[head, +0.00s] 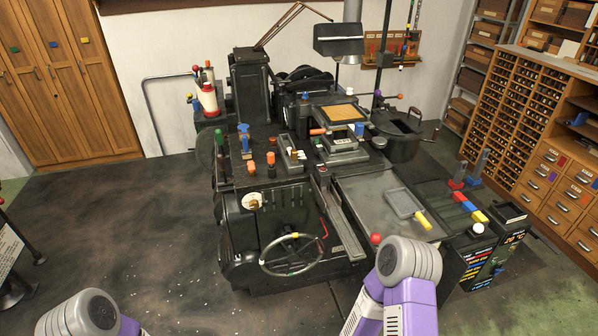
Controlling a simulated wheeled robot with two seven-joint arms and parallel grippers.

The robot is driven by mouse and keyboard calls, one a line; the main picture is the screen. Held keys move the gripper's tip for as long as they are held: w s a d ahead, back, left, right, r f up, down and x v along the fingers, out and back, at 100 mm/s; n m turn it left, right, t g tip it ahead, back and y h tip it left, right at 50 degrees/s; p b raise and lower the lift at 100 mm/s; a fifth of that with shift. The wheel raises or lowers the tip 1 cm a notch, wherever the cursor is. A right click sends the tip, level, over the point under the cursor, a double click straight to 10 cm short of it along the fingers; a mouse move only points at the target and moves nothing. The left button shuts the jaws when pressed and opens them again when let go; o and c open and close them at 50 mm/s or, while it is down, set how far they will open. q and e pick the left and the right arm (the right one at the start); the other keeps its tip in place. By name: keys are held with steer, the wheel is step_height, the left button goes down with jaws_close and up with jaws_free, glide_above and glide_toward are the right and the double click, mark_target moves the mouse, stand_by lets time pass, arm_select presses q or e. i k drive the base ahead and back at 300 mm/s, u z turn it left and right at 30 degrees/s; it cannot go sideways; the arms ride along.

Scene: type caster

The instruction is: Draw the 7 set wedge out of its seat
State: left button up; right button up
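The black type caster (285,170) stands in the middle of the head view. I cannot make out a 7 mark on any part, so I cannot tell which piece is the 7 set wedge or where its seat is. A white round dial (252,201) and a row of narrow upright slots or bars (285,196) show on the caster's front, too small to read. Rounded grey and purple links of my arms show at the bottom left and bottom centre-right. Neither gripper shows.
A handwheel (292,254) projects at the caster's front. Red, blue and yellow pieces (469,206) lie farther right. Type cabinets (540,120) line the right wall. The floor at left is open.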

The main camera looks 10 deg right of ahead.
mark_target(293, 154)
steer(key=u, duration=0.7)
steer(key=i, duration=1.55)
steer(key=z, duration=0.45)
